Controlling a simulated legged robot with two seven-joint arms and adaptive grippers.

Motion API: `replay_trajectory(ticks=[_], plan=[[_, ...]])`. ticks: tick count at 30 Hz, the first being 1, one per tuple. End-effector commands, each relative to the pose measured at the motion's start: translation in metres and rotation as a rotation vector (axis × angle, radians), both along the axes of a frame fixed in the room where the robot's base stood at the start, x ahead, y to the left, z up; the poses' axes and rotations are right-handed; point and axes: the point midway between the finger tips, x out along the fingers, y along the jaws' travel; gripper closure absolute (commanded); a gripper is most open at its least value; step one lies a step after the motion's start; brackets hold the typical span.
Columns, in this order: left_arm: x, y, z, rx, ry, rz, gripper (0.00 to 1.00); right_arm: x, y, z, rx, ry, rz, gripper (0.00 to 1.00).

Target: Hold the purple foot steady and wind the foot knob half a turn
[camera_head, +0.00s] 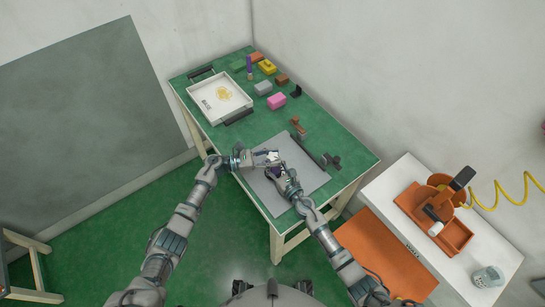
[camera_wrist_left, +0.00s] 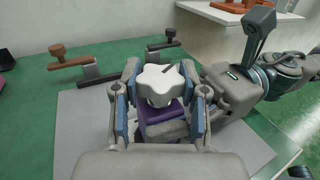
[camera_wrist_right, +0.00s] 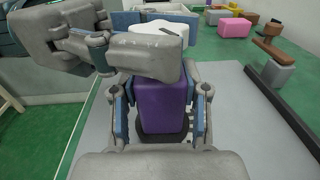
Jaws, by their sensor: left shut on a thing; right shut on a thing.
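The white lobed foot knob (camera_wrist_left: 158,82) sits on top of the purple foot (camera_wrist_right: 160,105), which stands upright over the grey mat. My left gripper (camera_wrist_left: 160,100) has its fingers on either side of the knob and is shut on it. In the right wrist view the knob (camera_wrist_right: 162,27) is partly hidden by a left finger. My right gripper (camera_wrist_right: 160,112) is shut on the purple foot from both sides, below the knob. In the head view, my left gripper (camera_head: 262,158) and right gripper (camera_head: 278,174) meet over the mat, hiding most of both things.
The grey mat (camera_head: 309,174) lies on the green table (camera_head: 345,160). A white tray (camera_head: 205,97), a pink block (camera_head: 277,101) and several small blocks stand farther back. Dark brackets (camera_head: 330,160) and a brown-handled part (camera_head: 297,125) lie beyond the mat.

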Motion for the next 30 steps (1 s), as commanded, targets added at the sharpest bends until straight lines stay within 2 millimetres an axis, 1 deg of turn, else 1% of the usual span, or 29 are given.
replay_trajectory(ticks=[1,12,19,30], plan=[[0.0051,0.0028,-0.0001,0.005,-0.001,-0.018,0.92,-0.0020,0.0023,-0.0007,-0.001,0.001,0.006,1.00],[0.0058,0.0012,-0.0023,0.006,-0.001,-0.202,0.92,-0.0029,0.0035,-0.0006,0.001,0.001,0.009,1.00],[0.0048,0.0028,-0.0023,0.004,0.000,-0.251,0.92,-0.0035,0.0045,-0.0004,0.001,0.001,0.012,1.00],[0.0038,0.0046,-0.0022,0.003,0.001,-0.265,0.92,-0.0041,0.0049,-0.0004,0.002,0.001,0.013,1.00]])
